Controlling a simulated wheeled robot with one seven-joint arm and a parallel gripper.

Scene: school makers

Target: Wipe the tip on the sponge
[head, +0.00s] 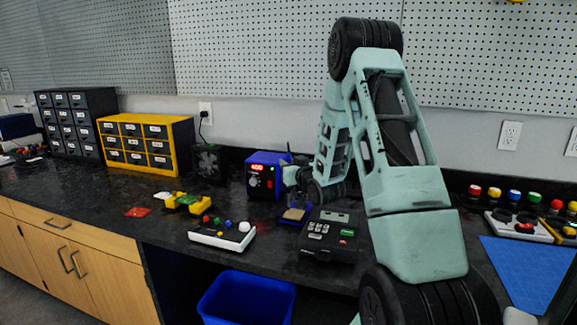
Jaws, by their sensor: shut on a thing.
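The tan sponge (294,214) lies in a small dark blue tray on the black bench, in front of a blue soldering station (266,177) with a red lit display. My gripper (296,186) is small and partly hidden by my own wrist in the head view. It is just above and behind the sponge, at the right side of the station. It is shut on what seems to be the soldering iron, which is too small and dark to make out. The tip is not clearly visible, and I cannot tell whether it touches the sponge.
A dark keypad device (328,237) stands just right of the sponge. A white board with coloured knobs (222,236) and yellow parts (184,201) lie left. A blue mat (530,272) and a button panel (520,226) are at right. A blue bin (245,300) is below.

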